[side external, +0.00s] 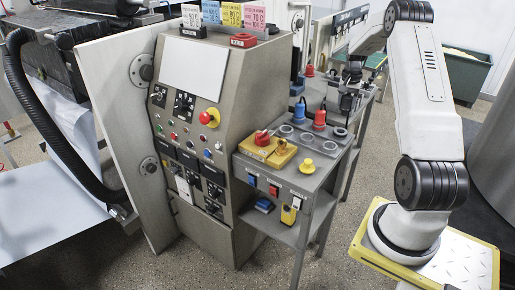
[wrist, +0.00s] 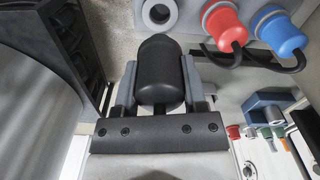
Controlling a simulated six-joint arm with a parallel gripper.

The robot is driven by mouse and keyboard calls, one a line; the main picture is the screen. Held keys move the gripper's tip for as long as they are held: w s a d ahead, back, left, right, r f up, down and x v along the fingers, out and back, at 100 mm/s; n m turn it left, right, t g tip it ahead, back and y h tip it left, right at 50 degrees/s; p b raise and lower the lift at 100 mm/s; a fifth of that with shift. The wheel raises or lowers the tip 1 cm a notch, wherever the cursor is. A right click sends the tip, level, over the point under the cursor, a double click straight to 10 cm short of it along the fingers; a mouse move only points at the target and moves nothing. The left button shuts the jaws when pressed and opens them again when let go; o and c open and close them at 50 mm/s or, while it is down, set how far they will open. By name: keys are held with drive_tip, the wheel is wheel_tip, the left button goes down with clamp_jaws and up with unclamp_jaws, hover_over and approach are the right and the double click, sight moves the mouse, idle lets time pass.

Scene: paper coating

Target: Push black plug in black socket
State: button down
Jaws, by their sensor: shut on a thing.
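My gripper (wrist: 160,82) is shut on the black plug (wrist: 160,65), with a grey finger on each side of it. The plug's rounded end faces the top of the wrist view. In the side external view my gripper (side external: 350,92) is over the back right of the grey bench. A round grey socket ring (wrist: 158,12) with a dark hole lies just beyond the plug in the wrist view, apart from it in the picture. A dark round socket (side external: 340,132) shows on the bench below my gripper. I cannot tell whether the plug touches anything.
A red plug (wrist: 222,25) and a blue plug (wrist: 280,35), with black cables, stand close by to the right.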

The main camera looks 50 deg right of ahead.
sight(344, 114)
drive_tip(key=shift+f, duration=0.15)
drive_tip(key=shift+f, duration=2.7)
drive_tip(key=shift+f, duration=1.65)
drive_tip(key=shift+c, duration=0.3)
unclamp_jaws()
drive_tip(key=shift+r, duration=0.1)
drive_tip(key=shift+r, duration=3.8)
